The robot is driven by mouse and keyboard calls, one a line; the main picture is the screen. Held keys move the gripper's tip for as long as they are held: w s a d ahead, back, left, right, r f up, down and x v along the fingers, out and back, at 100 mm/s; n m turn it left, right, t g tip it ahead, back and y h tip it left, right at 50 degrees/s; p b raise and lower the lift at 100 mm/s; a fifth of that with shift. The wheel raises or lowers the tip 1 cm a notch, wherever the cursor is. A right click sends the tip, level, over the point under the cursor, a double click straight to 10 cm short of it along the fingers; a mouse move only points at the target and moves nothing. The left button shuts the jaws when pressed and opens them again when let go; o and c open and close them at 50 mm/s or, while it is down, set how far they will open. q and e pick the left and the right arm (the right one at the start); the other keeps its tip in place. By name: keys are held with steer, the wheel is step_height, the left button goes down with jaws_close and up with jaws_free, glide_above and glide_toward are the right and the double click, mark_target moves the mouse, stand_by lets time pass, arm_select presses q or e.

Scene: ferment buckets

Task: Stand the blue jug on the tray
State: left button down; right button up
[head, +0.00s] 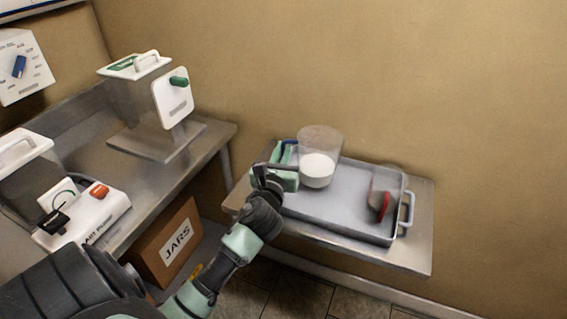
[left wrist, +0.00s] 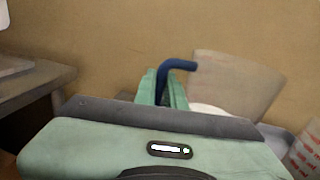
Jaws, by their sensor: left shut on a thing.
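The blue jug (head: 320,150) is a clear vessel with white contents and a blue handle. It is upright at the back left part of the grey tray (head: 335,215); I cannot tell whether its base touches the tray. My left gripper (head: 288,160) is shut on the handle, at the jug's left side. In the left wrist view the blue handle (left wrist: 178,65) shows between the green fingers (left wrist: 162,88), with the clear jug wall (left wrist: 235,80) to its right. The jug's lower part is hidden there. My right gripper is not in view.
A clear item with red on it (head: 380,198) stands at the tray's right end. The tray lies on a metal wall shelf (head: 415,250). A metal bench (head: 95,150) with two machines is at left, above a cardboard box marked JARS (head: 168,243). The tray's middle is clear.

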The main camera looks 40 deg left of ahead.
arm_select(q)
steer(key=shift+f+b, duration=0.35)
steer(key=shift+f, duration=1.3)
steer(key=shift+f, duration=0.15)
steer(key=c, duration=1.5)
jaws_free()
steer(key=shift+s, duration=0.1)
steer(key=b+v, duration=0.1)
steer(key=v, duration=1.1)
